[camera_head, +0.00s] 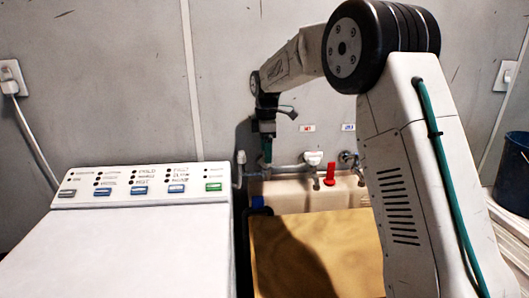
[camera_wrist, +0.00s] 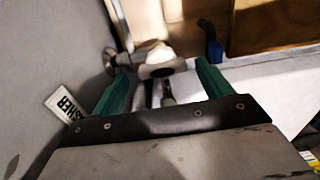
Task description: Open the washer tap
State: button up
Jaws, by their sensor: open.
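The washer tap (camera_wrist: 158,70) shows in the wrist view as a pale, rounded handle on a metal fitting that comes out of the wall. A tag reading "WASHER" (camera_wrist: 66,112) is on the wall beside it. My gripper (camera_wrist: 164,82) is open, with one green finger on each side of the tap's handle. I cannot tell whether either finger touches it. In the head view my gripper (camera_head: 267,150) points down near the wall, and it and the arm partly hide the fittings there.
The white washer (camera_head: 130,250) with its button panel stands at left. A sink (camera_head: 300,195), partly covered by a wooden board (camera_head: 340,250), lies below. Another white-handled tap (camera_head: 313,158) and a red handle (camera_head: 330,172) stand at the right along the wall. A blue bin (camera_head: 514,172) is far right.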

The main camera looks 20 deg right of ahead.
notch_tip(320, 180, up, 7)
jog(key=shift+f, duration=0.2)
jog(key=shift+a, duration=0.1)
dwell(0.4)
